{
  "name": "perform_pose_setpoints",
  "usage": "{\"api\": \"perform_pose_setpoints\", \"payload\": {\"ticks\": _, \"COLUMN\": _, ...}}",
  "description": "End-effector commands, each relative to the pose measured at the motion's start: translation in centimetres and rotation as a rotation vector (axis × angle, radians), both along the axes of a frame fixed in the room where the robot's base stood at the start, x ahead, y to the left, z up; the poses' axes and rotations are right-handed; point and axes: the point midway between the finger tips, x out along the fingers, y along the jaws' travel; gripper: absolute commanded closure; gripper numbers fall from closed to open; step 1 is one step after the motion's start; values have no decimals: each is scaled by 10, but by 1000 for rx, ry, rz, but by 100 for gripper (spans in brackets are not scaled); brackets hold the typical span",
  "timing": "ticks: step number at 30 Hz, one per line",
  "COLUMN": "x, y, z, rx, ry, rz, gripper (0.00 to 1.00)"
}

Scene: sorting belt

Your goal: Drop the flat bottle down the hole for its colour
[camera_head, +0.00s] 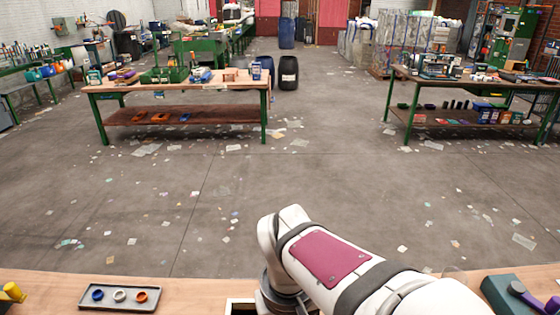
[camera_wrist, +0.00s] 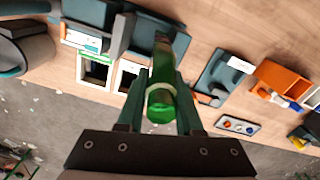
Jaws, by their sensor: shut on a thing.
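A green bottle (camera_wrist: 161,102) is clamped between the two fingers of my gripper (camera_wrist: 162,88) in the wrist view, its round end towards the camera. Two pale-framed square openings are set in the wooden bench, a left one (camera_wrist: 80,72) and a right one (camera_wrist: 118,78), to the left of the bottle. The right one is partly covered by my finger. In the head view my gripper and the bottle are out of sight; only my arm shows.
A grey tray with blue, white and orange rings (camera_head: 82,297) lies on the bench, also in the wrist view (camera_wrist: 221,125). An orange bin (camera_wrist: 262,75) and a dark box with a white label (camera_wrist: 211,80) stand right of the bottle. Dark equipment (camera_wrist: 90,12) stands behind the openings.

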Motion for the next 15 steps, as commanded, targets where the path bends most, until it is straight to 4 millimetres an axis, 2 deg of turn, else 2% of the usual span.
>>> {"api": "perform_pose_setpoints", "payload": {"ticks": 6, "x": 0, "y": 1, "z": 18, "rx": 3, "ry": 0, "rz": 0, "gripper": 100}}
{"api": "perform_pose_setpoints", "payload": {"ticks": 15, "x": 0, "y": 1, "z": 20, "rx": 3, "ry": 0, "rz": 0, "gripper": 100}}
